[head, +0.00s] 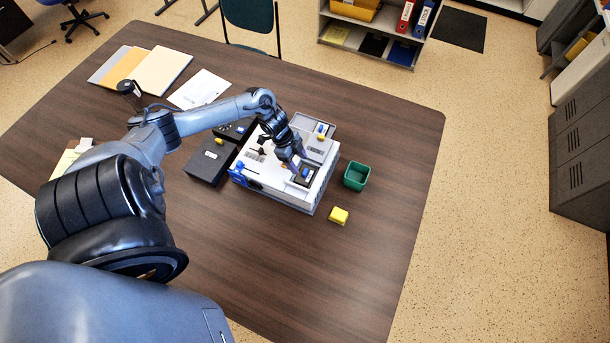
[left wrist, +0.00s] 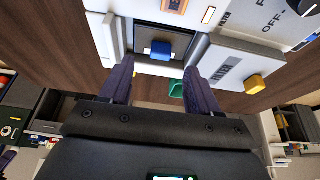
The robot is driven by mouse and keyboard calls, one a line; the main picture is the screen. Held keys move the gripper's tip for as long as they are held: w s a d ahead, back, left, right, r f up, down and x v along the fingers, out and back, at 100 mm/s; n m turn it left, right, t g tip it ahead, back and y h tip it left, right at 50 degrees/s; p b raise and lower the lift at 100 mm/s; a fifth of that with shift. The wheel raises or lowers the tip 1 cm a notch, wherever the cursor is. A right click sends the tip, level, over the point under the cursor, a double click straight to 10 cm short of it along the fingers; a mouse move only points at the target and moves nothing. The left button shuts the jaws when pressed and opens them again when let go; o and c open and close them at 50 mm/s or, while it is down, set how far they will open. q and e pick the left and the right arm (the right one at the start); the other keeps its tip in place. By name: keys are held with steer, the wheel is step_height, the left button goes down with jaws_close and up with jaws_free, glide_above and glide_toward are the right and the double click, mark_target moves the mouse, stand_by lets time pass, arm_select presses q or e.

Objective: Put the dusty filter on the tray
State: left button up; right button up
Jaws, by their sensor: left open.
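A white boxy device (head: 275,180) stands on the brown table. In its top, near the front right corner, is a dark square recess with a small blue part in it. In the left wrist view this blue tab (left wrist: 161,48) sits in the dark slot; it may belong to the dusty filter, but I cannot tell, and dust is not visible. A grey tray-like surface (head: 318,127) lies at the device's back right with small items on it. My left gripper (head: 297,162) is open and empty above the recess, its fingers (left wrist: 157,75) either side of the blue tab. My right gripper is out of view.
A green bin (head: 356,177) and a yellow block (head: 338,216) stand right of the device. A dark box (head: 210,160) is at its left. Folders (head: 160,70) and a white paper (head: 199,89) lie farther back. The table's front right is clear.

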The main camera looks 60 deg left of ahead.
mark_target(305, 171)
arm_select(q)
steer(key=shift+x, duration=2.6)
steer(key=shift+w+d+r, duration=0.1)
steer(key=shift+w, duration=0.05)
jaws_close()
